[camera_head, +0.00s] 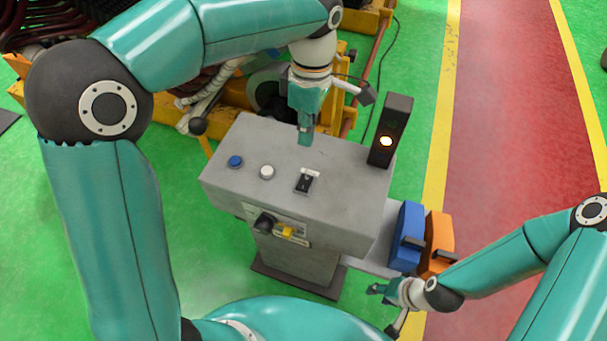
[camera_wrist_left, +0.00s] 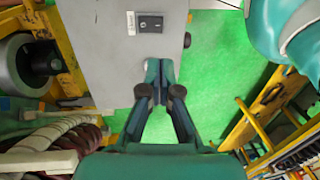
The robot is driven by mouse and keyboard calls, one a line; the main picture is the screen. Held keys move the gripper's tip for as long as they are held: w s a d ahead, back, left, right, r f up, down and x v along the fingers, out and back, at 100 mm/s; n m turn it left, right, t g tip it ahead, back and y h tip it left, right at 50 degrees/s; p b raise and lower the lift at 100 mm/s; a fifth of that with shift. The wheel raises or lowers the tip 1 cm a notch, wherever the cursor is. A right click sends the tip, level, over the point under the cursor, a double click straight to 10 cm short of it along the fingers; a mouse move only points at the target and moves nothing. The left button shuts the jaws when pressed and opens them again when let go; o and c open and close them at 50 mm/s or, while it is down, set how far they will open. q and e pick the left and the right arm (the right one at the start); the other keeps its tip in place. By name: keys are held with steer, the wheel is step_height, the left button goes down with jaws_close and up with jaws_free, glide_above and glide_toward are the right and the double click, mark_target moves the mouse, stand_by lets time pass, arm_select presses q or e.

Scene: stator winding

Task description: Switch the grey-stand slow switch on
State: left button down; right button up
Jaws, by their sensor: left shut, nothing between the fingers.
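The grey stand (camera_head: 335,215) has a sloped top panel. A black rocker switch (camera_head: 304,184) sits on the panel beside a small white label (camera_head: 310,173). The switch also shows at the top of the left wrist view (camera_wrist_left: 150,23). My left gripper (camera_head: 305,138) points down over the panel's far part, beyond the switch. In the left wrist view its fingertips (camera_wrist_left: 159,68) are together and empty, apart from the switch. My right gripper (camera_head: 382,290) is low at the right of the stand, and its finger opening is too small to judge.
A blue button (camera_head: 235,161) and a white button (camera_head: 267,172) are left of the switch. A lamp post (camera_head: 391,130) with one glowing light rises at the panel's right. Blue (camera_head: 407,236) and orange (camera_head: 438,242) bins stand right of the stand. Yellow-framed machinery is behind.

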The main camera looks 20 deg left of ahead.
mark_target(302, 188)
arm_select(q)
steer(key=f, duration=0.4)
steer(key=s+f+p, duration=0.1)
steer(key=f, duration=0.4)
steer(key=s+f, duration=0.1)
steer(key=f, duration=0.4)
arm_select(e)
steer(key=shift+r, duration=0.7)
